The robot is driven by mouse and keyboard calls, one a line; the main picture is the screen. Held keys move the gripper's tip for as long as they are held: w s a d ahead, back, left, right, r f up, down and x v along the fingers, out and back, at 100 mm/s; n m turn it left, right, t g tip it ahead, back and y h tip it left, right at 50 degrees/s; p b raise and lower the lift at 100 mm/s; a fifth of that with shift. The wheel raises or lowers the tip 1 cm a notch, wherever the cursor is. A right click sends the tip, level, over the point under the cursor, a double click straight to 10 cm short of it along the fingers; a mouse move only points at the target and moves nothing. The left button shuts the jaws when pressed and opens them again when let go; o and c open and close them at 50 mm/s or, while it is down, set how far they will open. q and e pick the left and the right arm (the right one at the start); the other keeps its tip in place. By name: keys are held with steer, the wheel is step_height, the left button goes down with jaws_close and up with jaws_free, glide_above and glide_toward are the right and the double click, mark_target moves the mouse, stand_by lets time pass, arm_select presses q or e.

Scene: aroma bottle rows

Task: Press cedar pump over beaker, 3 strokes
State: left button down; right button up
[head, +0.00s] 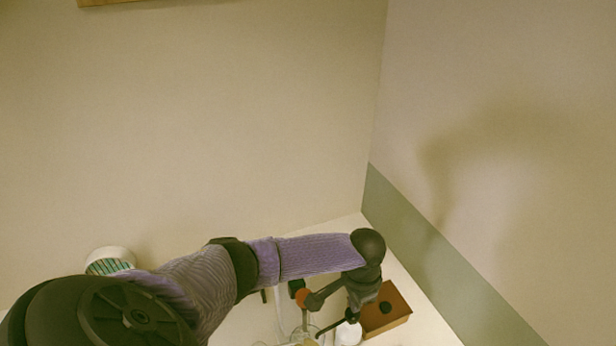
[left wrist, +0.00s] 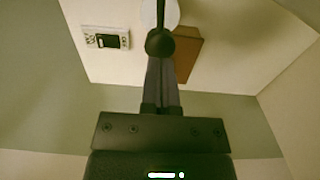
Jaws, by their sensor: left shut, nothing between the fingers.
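My left gripper (head: 352,306) points down at the bottom of the head view, its fingers together and empty. Its tips are at or just above a dark pump head (head: 351,316) with a thin spout reaching down-left. The pump head and spout also show in the left wrist view (left wrist: 160,42), straight beyond the fingertips (left wrist: 161,60). A white round bottle (head: 347,334) is under the pump head and shows in the left wrist view (left wrist: 173,14). I cannot read a cedar label. Clear glassware (head: 304,341), perhaps the beaker, is partly cut off near the spout's end. My right gripper is out of view.
A brown box (head: 388,310) with a dark round spot stands close right of the bottle. An orange round piece (head: 302,299) is left of the gripper. A white cup with green stripes (head: 109,261) stands far left. The left wrist view shows a white device with a dark display (left wrist: 106,41).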

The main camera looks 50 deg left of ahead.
arm_select(q)
steer(key=shift+f+b, duration=1)
steer(key=shift+f, duration=0.6)
steer(key=shift+r, duration=0.1)
step_height(320, 180, up, 3)
steer(key=p, duration=0.4)
steer(key=shift+r, duration=0.15)
step_height(320, 180, up, 6)
steer(key=p, duration=0.7)
